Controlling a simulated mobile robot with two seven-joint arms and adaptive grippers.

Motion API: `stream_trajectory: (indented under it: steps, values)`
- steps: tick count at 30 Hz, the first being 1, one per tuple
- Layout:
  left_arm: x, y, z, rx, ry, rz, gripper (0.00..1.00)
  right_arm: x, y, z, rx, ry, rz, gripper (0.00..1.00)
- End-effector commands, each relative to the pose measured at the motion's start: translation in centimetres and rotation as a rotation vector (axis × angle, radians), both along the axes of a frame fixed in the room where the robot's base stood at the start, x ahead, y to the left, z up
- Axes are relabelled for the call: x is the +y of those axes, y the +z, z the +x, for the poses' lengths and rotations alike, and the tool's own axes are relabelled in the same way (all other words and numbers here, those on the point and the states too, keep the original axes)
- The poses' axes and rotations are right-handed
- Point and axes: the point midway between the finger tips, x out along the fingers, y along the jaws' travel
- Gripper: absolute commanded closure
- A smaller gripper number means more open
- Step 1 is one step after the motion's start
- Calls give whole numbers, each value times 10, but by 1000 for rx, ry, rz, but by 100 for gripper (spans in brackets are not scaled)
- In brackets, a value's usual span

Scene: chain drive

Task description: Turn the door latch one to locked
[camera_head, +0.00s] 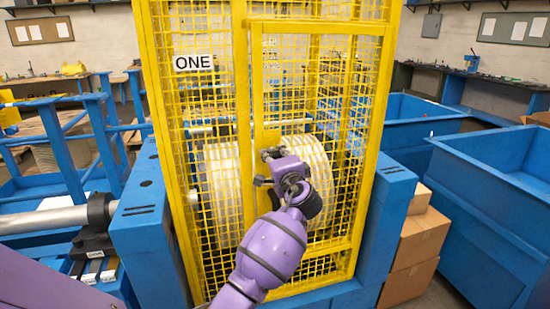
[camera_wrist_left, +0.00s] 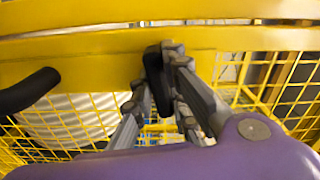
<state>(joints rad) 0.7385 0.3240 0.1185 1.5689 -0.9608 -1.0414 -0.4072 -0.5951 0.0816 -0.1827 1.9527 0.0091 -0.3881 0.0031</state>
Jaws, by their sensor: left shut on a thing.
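The yellow mesh guard door (camera_head: 318,235) stands closed in its frame, under a white sign (camera_head: 194,63) reading "ONE". My left gripper (camera_head: 270,160), on a purple arm, is at the latch side of this door, in front of a yellow plate (camera_head: 268,135). In the left wrist view the fingers (camera_wrist_left: 160,85) are shut on a black upright piece, the door latch (camera_wrist_left: 153,72), against a yellow bar. In the head view the gripper mostly hides the latch, so its exact angle is hard to read. My right gripper is not in view.
A black curved bar (camera_wrist_left: 28,90) lies left of the fingers in the left wrist view. Behind the mesh is a large pale drum (camera_head: 218,195). Blue bins (camera_head: 490,210) and cardboard boxes (camera_head: 415,240) stand to the right. A blue railing (camera_head: 60,150) is at left.

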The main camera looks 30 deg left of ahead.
Motion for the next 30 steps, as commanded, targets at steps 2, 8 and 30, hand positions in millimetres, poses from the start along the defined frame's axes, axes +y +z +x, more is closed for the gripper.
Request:
stream_trajectory:
  steps: [2,8,30]
  values:
    - [0,-4,0,-45,0,-43,100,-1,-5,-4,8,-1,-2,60]
    - [-1,-6,0,-187,0,-165,100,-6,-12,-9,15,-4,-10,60]
    - [-1,-5,1,-723,1,-622,100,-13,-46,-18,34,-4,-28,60]
